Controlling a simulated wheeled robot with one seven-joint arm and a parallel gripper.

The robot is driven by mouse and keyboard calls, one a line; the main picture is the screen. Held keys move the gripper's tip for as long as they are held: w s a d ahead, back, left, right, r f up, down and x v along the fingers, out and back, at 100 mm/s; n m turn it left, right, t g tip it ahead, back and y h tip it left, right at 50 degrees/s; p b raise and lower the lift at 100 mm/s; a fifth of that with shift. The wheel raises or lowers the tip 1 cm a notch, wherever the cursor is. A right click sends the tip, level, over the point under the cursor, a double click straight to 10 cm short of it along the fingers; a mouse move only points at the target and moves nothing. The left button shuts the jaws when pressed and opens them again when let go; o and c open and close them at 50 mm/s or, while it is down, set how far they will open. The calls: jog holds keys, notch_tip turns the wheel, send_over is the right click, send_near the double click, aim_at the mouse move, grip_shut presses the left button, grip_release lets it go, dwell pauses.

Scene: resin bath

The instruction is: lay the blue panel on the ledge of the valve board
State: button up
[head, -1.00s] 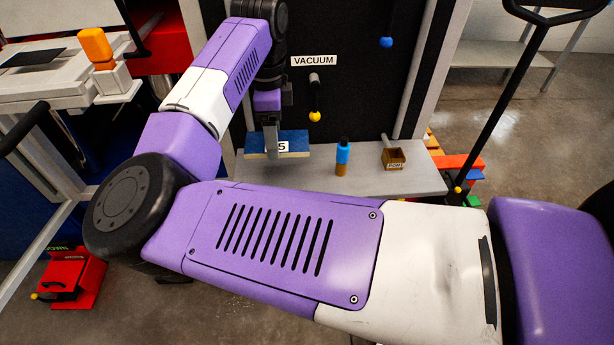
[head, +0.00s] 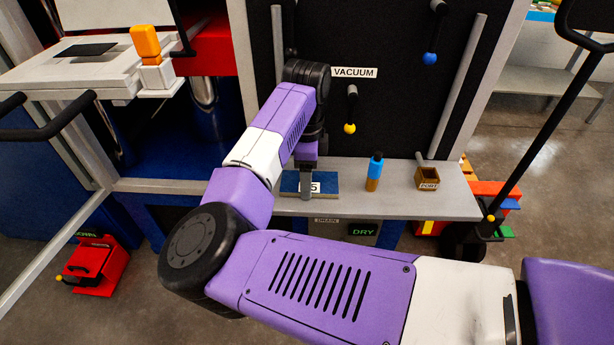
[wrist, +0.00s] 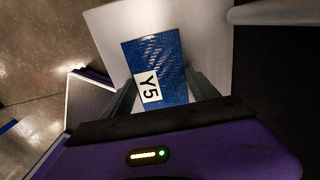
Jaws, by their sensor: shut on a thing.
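The blue panel (head: 326,180) with a white "Y5" label is at the left part of the grey ledge (head: 420,206) of the valve board (head: 395,120). My gripper (head: 306,187) is shut on the panel from above, and a finger covers part of the label. The panel looks flat and level with the ledge, but I cannot tell whether it touches the surface. In the wrist view the panel (wrist: 172,60) sits between the fingers of my gripper (wrist: 163,96), with the pale ledge (wrist: 107,22) behind it.
Yellow (head: 350,128) and blue (head: 430,58) knobs hang on the board. A "DRY" display (head: 363,231) is below. The ledge's middle front is clear.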

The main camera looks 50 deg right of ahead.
jog(key=shift+f, duration=0.1)
jog(key=o, duration=1.5)
jog(key=shift+c, duration=0.2)
notch_tip(320, 180, up, 12)
jog(key=p, duration=0.1)
jog(key=shift+p, duration=0.35)
